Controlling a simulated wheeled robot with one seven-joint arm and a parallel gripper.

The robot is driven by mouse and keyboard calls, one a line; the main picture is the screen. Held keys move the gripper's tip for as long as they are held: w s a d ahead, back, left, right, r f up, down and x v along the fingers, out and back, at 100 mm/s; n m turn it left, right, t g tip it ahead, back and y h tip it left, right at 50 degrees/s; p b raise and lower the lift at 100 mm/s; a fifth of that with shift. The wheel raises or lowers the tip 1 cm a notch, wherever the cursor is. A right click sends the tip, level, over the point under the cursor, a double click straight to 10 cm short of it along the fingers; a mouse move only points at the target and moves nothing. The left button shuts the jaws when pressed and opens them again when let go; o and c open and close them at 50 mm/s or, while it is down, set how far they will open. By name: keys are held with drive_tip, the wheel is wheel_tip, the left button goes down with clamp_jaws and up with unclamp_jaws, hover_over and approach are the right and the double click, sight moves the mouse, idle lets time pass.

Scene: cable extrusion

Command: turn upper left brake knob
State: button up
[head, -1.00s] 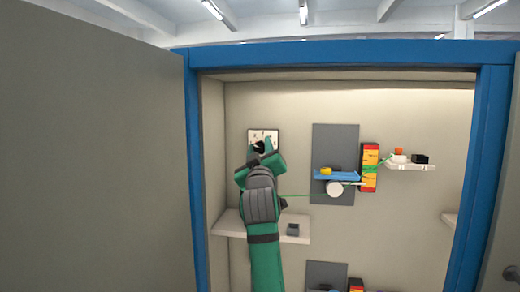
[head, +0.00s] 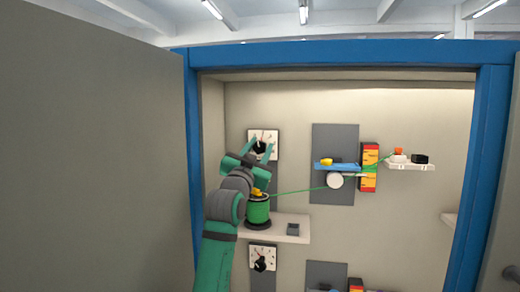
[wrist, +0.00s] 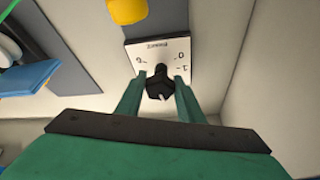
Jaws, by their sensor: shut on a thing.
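The upper left brake knob (wrist: 159,84) is a black knob on a white dial plate with number marks (wrist: 172,50). In the head view the knob (head: 260,146) shows on its white plate (head: 254,135) at the upper left of the cabinet's back wall. My gripper (wrist: 160,88) has its two green fingers on either side of the knob and is shut on it. In the head view my gripper (head: 262,150) reaches the plate from the lower left. The fingers partly cover the knob and its pointer.
A green spool (head: 257,210) stands on a light shelf (head: 294,238) below my gripper, with a green cable (head: 300,191) running right. A lower dial (head: 262,257) sits under the shelf. A blue frame (head: 188,150) and grey door (head: 90,150) border the left side.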

drive_tip(key=shift+r+m+g+h, duration=0.1)
drive_tip(key=shift+m+g+h, duration=0.4)
drive_tip(key=shift+m+h, duration=0.7)
drive_tip(key=shift+m+y, duration=0.3)
drive_tip(key=shift+m, duration=0.2)
drive_tip(key=o, duration=1)
drive_tip(key=shift+s, duration=0.1)
drive_tip(key=shift+s+a, duration=0.1)
drive_tip(key=v, duration=1)
drive_tip(key=shift+s, duration=0.2)
